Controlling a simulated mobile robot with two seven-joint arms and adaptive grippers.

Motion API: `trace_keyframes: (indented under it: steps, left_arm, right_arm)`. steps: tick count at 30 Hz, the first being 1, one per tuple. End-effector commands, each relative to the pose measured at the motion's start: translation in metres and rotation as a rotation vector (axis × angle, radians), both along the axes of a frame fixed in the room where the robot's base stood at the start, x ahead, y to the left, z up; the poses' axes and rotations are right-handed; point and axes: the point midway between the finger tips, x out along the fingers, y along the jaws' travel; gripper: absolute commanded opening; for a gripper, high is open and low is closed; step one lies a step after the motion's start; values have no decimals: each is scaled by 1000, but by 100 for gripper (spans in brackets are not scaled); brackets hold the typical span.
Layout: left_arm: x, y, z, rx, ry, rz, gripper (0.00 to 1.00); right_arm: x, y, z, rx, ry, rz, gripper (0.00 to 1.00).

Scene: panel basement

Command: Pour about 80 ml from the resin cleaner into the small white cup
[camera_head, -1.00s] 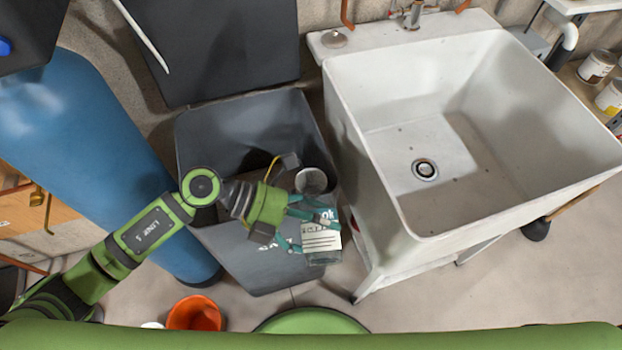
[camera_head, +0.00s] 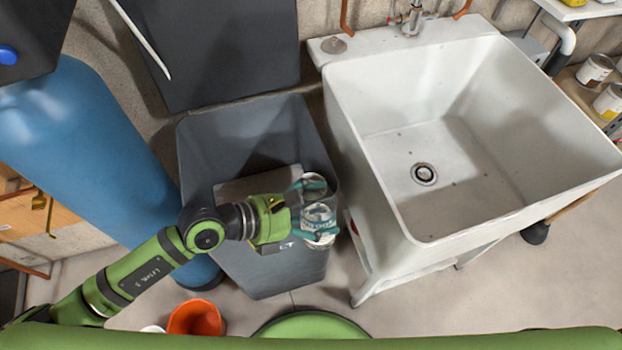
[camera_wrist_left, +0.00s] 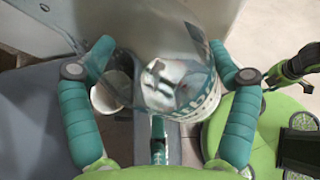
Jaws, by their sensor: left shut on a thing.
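My left gripper (camera_head: 312,212) is shut around a clear container with a white label and blue-green print, apparently the resin cleaner (camera_head: 319,214). In the head view the container is in front of the grey bin's right side. In the left wrist view the container (camera_wrist_left: 178,85) is between the two teal fingers. A pale rounded rim (camera_wrist_left: 110,92) shows beside it; I cannot tell whether this is the small white cup. A small white round thing (camera_head: 152,329) is partly visible at the bottom edge of the head view, its identity unclear.
The open grey bin (camera_head: 225,150) is under and behind my left gripper. A white sink (camera_head: 390,100) stands to the right. A blue tank (camera_head: 90,140) leans at left. An orange bucket (camera_head: 196,317) is on the floor. Cans (camera_head: 594,70) stand on a shelf at far right.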

Motion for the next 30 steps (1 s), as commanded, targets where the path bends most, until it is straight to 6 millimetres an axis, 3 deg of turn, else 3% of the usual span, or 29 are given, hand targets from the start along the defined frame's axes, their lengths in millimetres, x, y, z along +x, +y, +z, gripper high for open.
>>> trace_keyframes:
  steps: [1, 7, 9, 15, 30]
  left_arm:
    - [0, 0, 14, 2, -18, 1, 44]
    - [3, 0, 34, 14, -81, 5, 44]
    - [3, 0, 25, 21, -129, 6, 44]
    - [6, 1, 25, 37, -243, 8, 44]
    - [7, 1, 26, 40, -259, 8, 44]
  right_arm:
    - [0, 0, 14, 0, 0, 0, 40]
    - [0, 0, 32, 0, 0, 0, 40]
    - [0, 0, 22, 0, 0, 0, 40]
    - [0, 0, 15, 0, 0, 0, 40]
    - [0, 0, 15, 0, 0, 0, 40]
